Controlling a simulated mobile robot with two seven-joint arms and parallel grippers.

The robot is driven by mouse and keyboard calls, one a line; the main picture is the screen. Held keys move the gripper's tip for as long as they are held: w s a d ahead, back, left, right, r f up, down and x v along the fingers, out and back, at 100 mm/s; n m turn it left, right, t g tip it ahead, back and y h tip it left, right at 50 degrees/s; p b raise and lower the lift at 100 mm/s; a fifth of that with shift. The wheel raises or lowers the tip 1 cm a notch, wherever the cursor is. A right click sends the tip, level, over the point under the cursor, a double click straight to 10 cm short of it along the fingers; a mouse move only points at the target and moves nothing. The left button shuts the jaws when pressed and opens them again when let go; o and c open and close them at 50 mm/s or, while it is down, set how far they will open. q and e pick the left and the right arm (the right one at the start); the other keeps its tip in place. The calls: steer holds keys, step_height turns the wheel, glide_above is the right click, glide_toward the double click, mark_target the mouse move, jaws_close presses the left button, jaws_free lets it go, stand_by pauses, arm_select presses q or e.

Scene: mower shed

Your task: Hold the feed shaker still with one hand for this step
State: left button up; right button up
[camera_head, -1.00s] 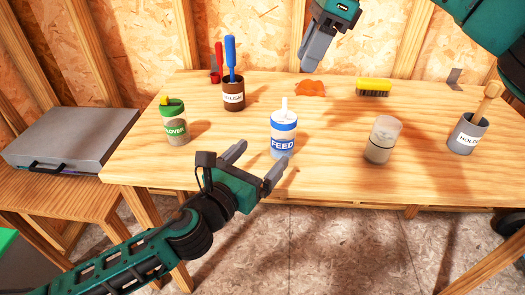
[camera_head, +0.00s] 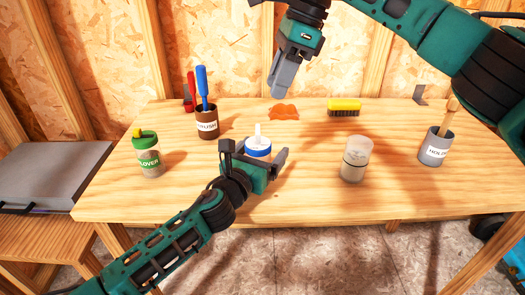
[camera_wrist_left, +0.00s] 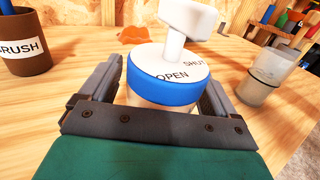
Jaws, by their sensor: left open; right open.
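The feed shaker (camera_head: 257,146) stands on the wooden table, with a blue-rimmed white lid and a white knob on top. In the left wrist view the shaker (camera_wrist_left: 165,84) shows its lid marked OPEN and SHUT, between my left gripper's fingers. My left gripper (camera_head: 257,160) is open around the shaker, one finger on each side, and hides most of its body in the head view. The fingers also show in the left wrist view (camera_wrist_left: 160,95); I cannot tell whether either touches the shaker. My right gripper (camera_head: 277,84) hangs above the back of the table, empty and open.
A green-lidded clover shaker (camera_head: 149,158) and a brown brush cup (camera_head: 207,124) stand to the left. A clear grey container (camera_head: 355,162) and a grey holder cup (camera_head: 434,150) stand to the right. An orange piece (camera_head: 284,112) and a yellow brush (camera_head: 344,106) lie at the back.

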arm_select(q)
steer(key=c, duration=1.1)
stand_by(0.3)
stand_by(0.8)
